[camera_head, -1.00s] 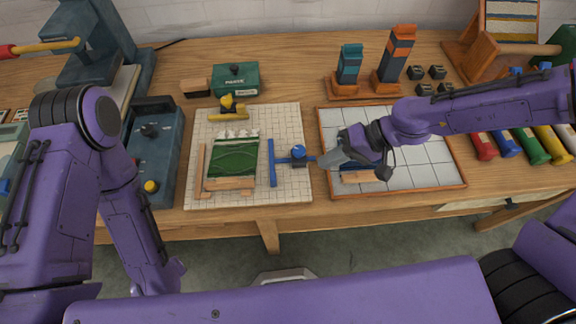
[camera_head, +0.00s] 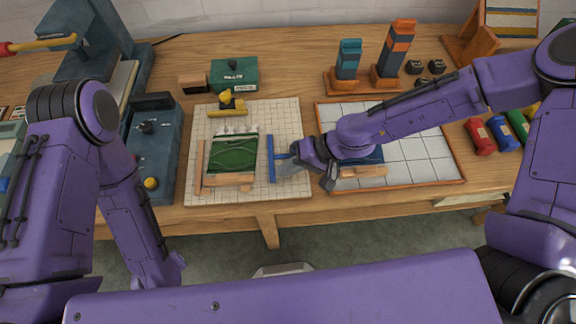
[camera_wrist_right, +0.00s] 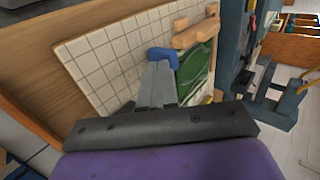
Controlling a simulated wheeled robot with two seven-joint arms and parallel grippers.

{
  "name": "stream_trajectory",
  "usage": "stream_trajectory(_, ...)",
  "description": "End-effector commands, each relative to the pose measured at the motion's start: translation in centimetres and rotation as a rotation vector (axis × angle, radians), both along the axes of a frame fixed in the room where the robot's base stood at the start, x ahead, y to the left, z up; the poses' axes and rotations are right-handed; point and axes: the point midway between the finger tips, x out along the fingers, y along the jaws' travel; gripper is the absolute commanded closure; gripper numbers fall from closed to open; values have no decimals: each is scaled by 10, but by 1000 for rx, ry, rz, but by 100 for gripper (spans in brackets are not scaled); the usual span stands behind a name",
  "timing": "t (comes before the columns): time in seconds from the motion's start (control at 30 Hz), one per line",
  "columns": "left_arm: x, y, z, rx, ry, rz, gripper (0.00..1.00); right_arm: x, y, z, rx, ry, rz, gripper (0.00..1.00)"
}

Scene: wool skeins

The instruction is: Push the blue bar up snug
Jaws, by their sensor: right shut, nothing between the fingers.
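The blue bar (camera_head: 271,158) lies upright in the picture on the gridded board (camera_head: 215,115), to the right of the green piece (camera_head: 233,154). A narrow strip of board shows between the bar and the green piece. My right gripper (camera_head: 283,169) is shut and empty, with its tips at the right side of the bar; contact is hard to tell. It covers the bar's blue knob and stem. In the right wrist view, the closed fingers (camera_wrist_right: 157,84) point at a blue part (camera_wrist_right: 163,55) beside the green piece (camera_wrist_right: 193,68). My left gripper does not show.
Wooden strips (camera_head: 200,165) border the green piece at left and below. A yellow tool (camera_head: 230,103) lies above it. A white-tiled tray (camera_head: 432,158) with a wooden rim is at right. A dark blue box (camera_head: 152,165) stands left of the board.

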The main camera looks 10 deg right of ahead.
Motion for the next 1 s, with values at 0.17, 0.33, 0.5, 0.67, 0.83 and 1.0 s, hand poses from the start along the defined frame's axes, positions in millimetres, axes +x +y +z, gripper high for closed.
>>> stream_trajectory(0.17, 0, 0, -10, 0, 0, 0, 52, 0, 24, -4, -2, -2, 7, 100)
stream_trajectory(0.33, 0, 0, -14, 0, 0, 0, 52, 1, 49, -2, -1, -1, 5, 100)
stream_trajectory(0.5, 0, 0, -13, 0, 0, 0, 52, 2, 53, 0, -1, 0, 1, 100)
stream_trajectory(0.67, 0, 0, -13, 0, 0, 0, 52, 2, 53, 0, -1, 1, 2, 100)
stream_trajectory(0.83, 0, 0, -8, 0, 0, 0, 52, 2, 45, 2, 0, 1, 4, 100)
stream_trajectory(1.0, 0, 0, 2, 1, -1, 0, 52, 3, 11, 7, 2, -4, 13, 100)
